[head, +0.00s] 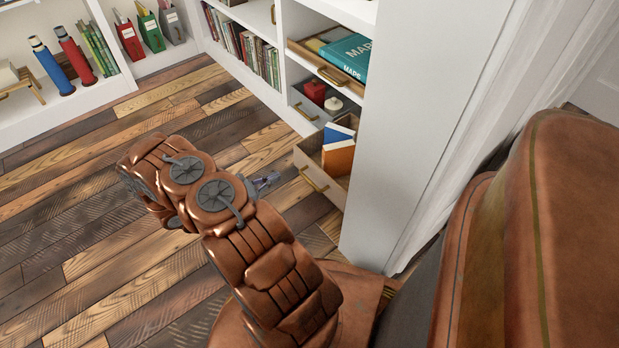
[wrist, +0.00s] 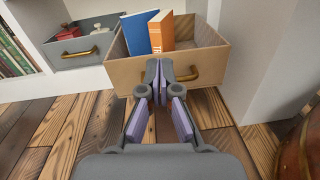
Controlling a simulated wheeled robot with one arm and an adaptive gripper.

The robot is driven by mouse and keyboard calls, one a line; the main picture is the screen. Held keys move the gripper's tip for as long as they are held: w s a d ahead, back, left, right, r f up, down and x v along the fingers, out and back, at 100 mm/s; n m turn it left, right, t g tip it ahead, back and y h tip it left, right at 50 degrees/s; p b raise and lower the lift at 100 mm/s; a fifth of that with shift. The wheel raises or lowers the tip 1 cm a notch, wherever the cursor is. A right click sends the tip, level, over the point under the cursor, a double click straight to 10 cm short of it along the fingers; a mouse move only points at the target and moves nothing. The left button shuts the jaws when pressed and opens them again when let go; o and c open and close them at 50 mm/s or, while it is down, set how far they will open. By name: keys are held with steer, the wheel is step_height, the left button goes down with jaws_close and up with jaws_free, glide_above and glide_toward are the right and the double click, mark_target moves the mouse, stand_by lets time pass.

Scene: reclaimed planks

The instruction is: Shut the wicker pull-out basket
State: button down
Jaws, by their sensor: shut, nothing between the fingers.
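A pale tan pull-out basket (head: 305,168) stands out from the lowest level of the white shelf unit, with a brass handle on its front. Its weave is not clear at this size. In the wrist view the basket front (wrist: 130,76) faces me, with its handle (wrist: 187,74) right of centre. A blue book (wrist: 139,32) and an orange book (wrist: 160,30) stand inside. My gripper (wrist: 158,84) is shut and empty, its tips overlapping the basket front just left of the handle; contact cannot be told. In the head view the gripper (head: 266,182) is left of the basket, partly hidden by my arm.
A grey drawer (head: 300,100) with a red item and a white item is above and left of the basket. A wooden tray (head: 310,56) with teal books sits higher. The white side panel (head: 400,140) stands close on the right. The plank floor (head: 90,200) is clear.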

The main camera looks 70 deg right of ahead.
step_height(320, 180, down, 6)
steer(key=f+n+t+b, duration=0.1)
steer(key=b, duration=0.6)
glide_toward(316, 167)
steer(key=shift+n+h, duration=0.3)
steer(key=x, duration=0.6)
steer(key=shift+f, duration=0.4)
steer(key=shift+s+d+r, duration=0.15)
steer(key=shift+s+d, duration=0.1)
steer(key=shift+d, duration=0.3)
